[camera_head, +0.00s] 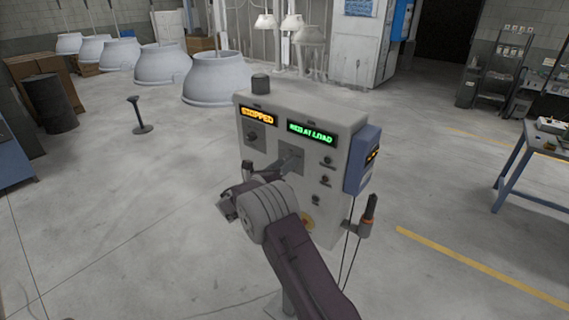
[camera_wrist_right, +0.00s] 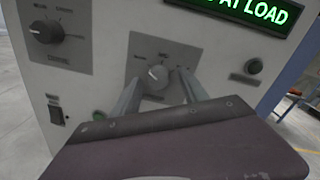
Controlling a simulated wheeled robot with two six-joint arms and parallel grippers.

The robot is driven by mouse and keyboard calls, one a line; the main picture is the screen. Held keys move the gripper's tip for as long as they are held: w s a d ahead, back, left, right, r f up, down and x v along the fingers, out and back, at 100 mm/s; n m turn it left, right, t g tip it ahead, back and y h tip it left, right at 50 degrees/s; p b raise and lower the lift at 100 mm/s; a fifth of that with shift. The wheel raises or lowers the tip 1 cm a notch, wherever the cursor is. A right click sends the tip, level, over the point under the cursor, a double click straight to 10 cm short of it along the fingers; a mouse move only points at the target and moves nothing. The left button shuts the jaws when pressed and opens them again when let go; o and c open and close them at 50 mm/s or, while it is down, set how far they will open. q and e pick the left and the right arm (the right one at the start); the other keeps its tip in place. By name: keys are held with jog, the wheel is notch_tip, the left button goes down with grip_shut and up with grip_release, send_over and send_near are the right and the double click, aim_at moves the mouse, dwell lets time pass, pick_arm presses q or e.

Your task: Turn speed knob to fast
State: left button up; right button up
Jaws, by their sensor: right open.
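The control box (camera_head: 262,180) stands in the middle of the head view, with lit displays reading STOPPED and a second one partly legible, ending in LOAD. In the right wrist view a round grey knob (camera_wrist_right: 158,73) sits on a grey plate at the panel's middle; it is likely the speed knob, but its labels are too small to read. A light mark shows on the knob. My right gripper (camera_wrist_right: 160,82) is open, its two fingers to the left and right of this knob; whether they touch it I cannot tell. In the head view my right gripper (camera_head: 287,161) hides the knob. My left gripper is out of view.
Another knob (camera_wrist_right: 46,31) is at the panel's upper left, with a rocker switch (camera_wrist_right: 56,109) below. A button (camera_wrist_right: 253,66) is to the right. A blue box (camera_head: 362,160) is on the side. A worktable (camera_head: 510,180) stands far right. Open floor surrounds the box.

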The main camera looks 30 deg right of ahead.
jog(key=shift+w+a, duration=0.15)
jog(key=c, duration=0.8)
grip_shut()
jog(key=shift+f, duration=0.1)
jog(key=shift+w+m+g+h+b, duration=0.1)
jog(key=shift+m+g+h+b, duration=0.2)
jog(key=shift+m+b, duration=5.9)
jog(key=shift+m+g+h+b, duration=0.3)
jog(key=shift+m+b, duration=5.85)
jog(key=shift+m, duration=0.05)
